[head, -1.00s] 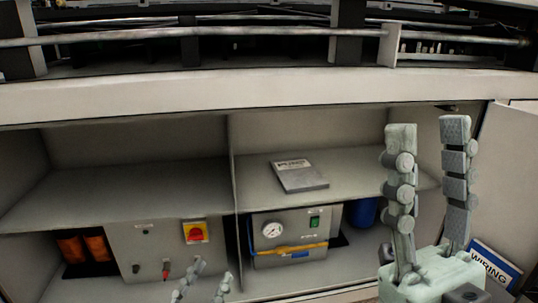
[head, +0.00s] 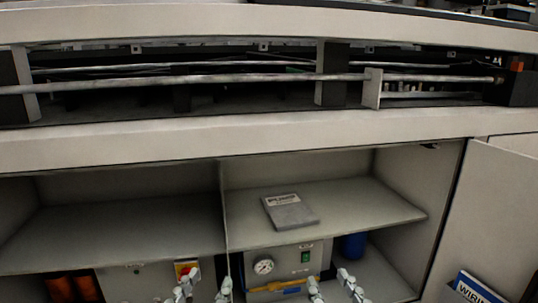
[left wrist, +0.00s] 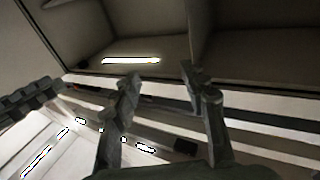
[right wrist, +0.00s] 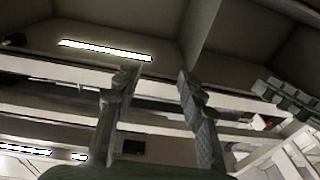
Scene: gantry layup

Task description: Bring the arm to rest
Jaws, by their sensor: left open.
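My left gripper (head: 205,287) shows only its fingertips at the bottom of the head view, in front of the cabinet's lower left. In the left wrist view, its two fingers (left wrist: 162,82) stand apart with nothing between them. My right gripper (head: 332,285) also shows only its fingertips at the bottom of the head view, in front of the gauge box. In the right wrist view, its fingers (right wrist: 153,82) are spread and empty. The rest of both grippers and arms is hidden below the head view's lower edge.
An open cabinet has a shelf (head: 370,215) with a grey manual (head: 289,212) on it. Below are a gauge box (head: 290,263), a blue cylinder (head: 353,245) and a red-yellow switch (head: 186,268). A wiring book (head: 478,290) leans by the open door (head: 495,210). Rails (head: 200,80) run above.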

